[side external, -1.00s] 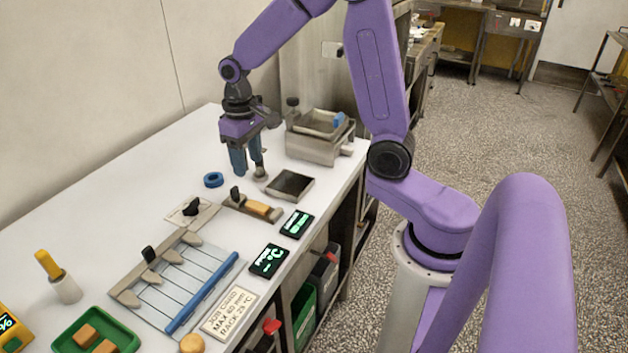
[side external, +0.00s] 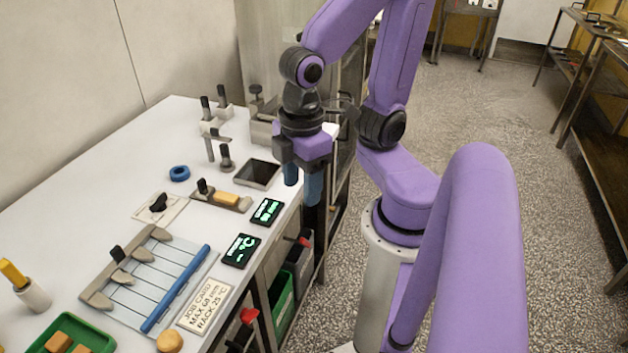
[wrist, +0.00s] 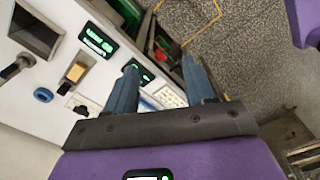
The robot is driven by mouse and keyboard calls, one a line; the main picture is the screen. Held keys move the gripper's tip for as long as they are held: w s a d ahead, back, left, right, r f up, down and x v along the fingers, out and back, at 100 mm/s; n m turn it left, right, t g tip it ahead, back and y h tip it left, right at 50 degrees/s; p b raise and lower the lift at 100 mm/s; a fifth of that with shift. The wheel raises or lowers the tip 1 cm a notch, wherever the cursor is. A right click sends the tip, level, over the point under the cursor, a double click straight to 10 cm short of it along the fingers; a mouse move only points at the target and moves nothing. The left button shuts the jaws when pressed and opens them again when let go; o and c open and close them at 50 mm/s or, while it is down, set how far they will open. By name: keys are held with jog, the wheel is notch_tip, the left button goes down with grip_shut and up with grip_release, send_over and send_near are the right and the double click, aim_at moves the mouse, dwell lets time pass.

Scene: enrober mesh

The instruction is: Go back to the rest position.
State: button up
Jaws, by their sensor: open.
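My gripper (side external: 302,187) hangs with its blue fingers pointing down, over or just beyond the right edge of the white bench (side external: 120,190). The fingers are apart with nothing between them. In the wrist view my gripper (wrist: 160,68) shows both fingers spread, with the bench edge and floor beyond them. The dark square plate (side external: 258,173) lies on the bench to the left of the fingers, clear of them.
A blue ring (side external: 179,173), two lit displays (side external: 267,211) (side external: 240,250), a slotted rack with a blue bar (side external: 178,288) and a green tray (side external: 93,334) sit on the bench. Several black-handled pieces (side external: 225,158) stand farther back. Bins are below; speckled floor (side external: 480,110) is open.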

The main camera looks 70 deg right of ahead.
jog(key=shift+s+d+n, duration=0.25)
jog(key=shift+s+n, duration=0.25)
jog(key=shift+s, duration=0.6)
